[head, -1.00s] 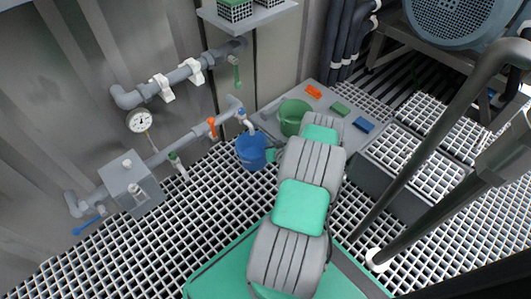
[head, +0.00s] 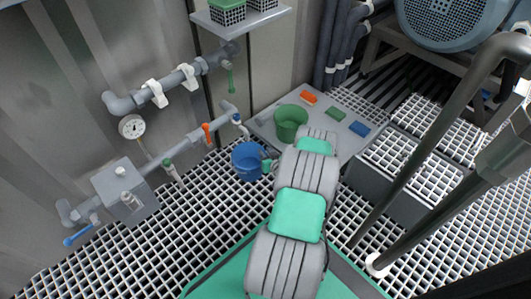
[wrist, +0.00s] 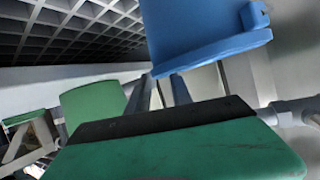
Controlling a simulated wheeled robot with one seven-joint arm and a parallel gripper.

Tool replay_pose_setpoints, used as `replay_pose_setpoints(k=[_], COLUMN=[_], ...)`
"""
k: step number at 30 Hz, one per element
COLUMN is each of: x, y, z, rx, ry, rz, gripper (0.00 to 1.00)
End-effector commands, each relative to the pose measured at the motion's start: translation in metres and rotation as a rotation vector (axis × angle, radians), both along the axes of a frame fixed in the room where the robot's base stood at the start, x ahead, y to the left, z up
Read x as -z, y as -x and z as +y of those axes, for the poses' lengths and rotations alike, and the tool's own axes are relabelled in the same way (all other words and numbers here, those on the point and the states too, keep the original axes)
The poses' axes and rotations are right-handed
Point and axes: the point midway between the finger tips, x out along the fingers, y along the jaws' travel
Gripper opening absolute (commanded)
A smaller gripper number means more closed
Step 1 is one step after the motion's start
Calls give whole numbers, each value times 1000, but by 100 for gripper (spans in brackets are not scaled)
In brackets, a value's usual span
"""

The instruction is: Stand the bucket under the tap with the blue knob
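The blue bucket (head: 247,168) is upright just below the tap with the blue knob (head: 237,119) in the head view. The tap's pale spout (head: 245,131) ends above the bucket's rim. I cannot tell whether the bucket's base touches the floor grating. My gripper (head: 267,163) is at the bucket's right side, partly hidden by my arm. In the wrist view the blue bucket (wrist: 205,30) fills the top, and my gripper's dark fingers (wrist: 163,85) reach its rim and appear shut on it.
A green bucket (head: 290,122) stands right of the tap on a grey slab (head: 262,124) with orange, green and blue blocks. Other taps with orange (head: 207,132) and green (head: 168,162) knobs line the pipe to the left. The grating (head: 215,215) in front is clear.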

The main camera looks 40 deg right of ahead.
Motion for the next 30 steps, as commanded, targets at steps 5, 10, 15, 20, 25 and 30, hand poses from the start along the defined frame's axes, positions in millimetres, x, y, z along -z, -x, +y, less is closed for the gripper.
replay_pose_setpoints(k=[5,10,15,20,25,30], x=[-8,-27,-43,-49,-54,-109], y=[10,46,83,102,99,35], z=[3,14,27,33,37,73], rx=[2,6,6,3,-22,-277], ry=[-3,-6,-4,-1,1,-29], rz=[1,2,0,0,4,94], gripper=[26,26,26,26,26,26])
